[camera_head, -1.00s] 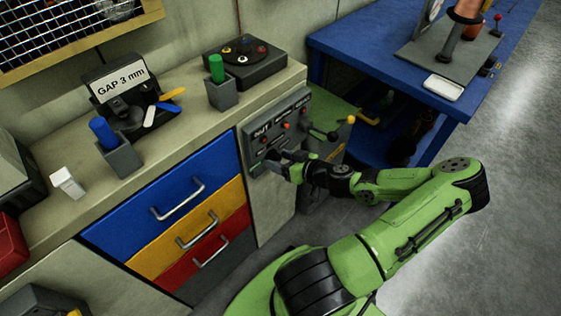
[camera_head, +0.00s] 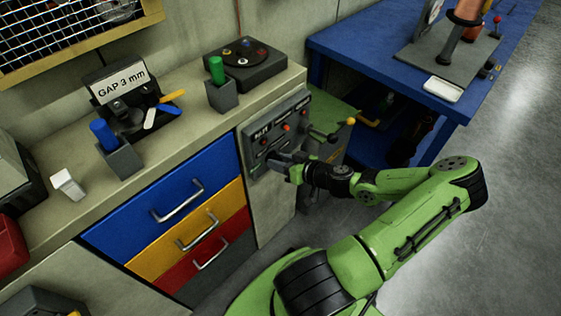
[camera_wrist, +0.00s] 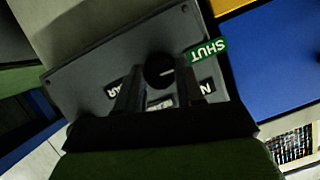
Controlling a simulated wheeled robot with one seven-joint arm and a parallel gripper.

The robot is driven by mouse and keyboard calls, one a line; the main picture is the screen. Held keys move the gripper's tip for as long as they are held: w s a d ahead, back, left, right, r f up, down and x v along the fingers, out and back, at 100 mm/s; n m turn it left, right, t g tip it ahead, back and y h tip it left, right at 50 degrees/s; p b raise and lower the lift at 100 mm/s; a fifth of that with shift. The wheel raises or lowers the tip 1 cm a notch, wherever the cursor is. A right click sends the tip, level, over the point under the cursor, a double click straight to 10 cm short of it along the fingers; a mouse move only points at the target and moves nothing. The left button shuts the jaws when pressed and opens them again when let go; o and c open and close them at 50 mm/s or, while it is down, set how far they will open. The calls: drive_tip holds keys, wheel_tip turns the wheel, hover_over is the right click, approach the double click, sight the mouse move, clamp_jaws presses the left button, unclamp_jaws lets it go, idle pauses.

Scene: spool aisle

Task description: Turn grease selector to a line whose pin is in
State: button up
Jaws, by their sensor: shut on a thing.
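The grease selector panel (camera_head: 254,163) is a grey plate on the cabinet front, right of the drawers. Red pins (camera_head: 287,128) and small white-lettered labels sit along its upper part; the head view is too small to read them surely. My gripper (camera_head: 278,160) is at the panel's lower part. In the wrist view my gripper (camera_wrist: 158,88) is shut on the round black selector knob (camera_wrist: 158,70), with a finger on each side. A green SHUT label (camera_wrist: 207,51) appears upside down beside it. Two dark labels are partly hidden by the fingers.
A lever with a yellow knob (camera_head: 350,121) stands right of the panel. Blue, yellow and red drawers (camera_head: 165,195) lie left. A black box with coloured spots (camera_head: 243,68) is on the counter above. A blue bench (camera_head: 390,60) is behind right. Open floor lies right.

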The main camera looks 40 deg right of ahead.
drive_tip(key=m+y, duration=0.1)
drive_tip(key=m, duration=0.1)
drive_tip(key=m+t+y, duration=0.1)
drive_tip(key=m+y, duration=0.1)
drive_tip(key=m, duration=0.1)
drive_tip(key=m+y, duration=0.1)
drive_tip(key=m, duration=0.2)
drive_tip(key=shift+d+f+t+y, duration=0.2)
drive_tip(key=shift+f+t+y, duration=0.1)
idle(0.6)
drive_tip(key=o, duration=1)
drive_tip(key=shift+o, duration=0.2)
drive_tip(key=p+v, duration=0.2)
drive_tip(key=v, duration=1.3)
drive_tip(key=shift+s, duration=0.4)
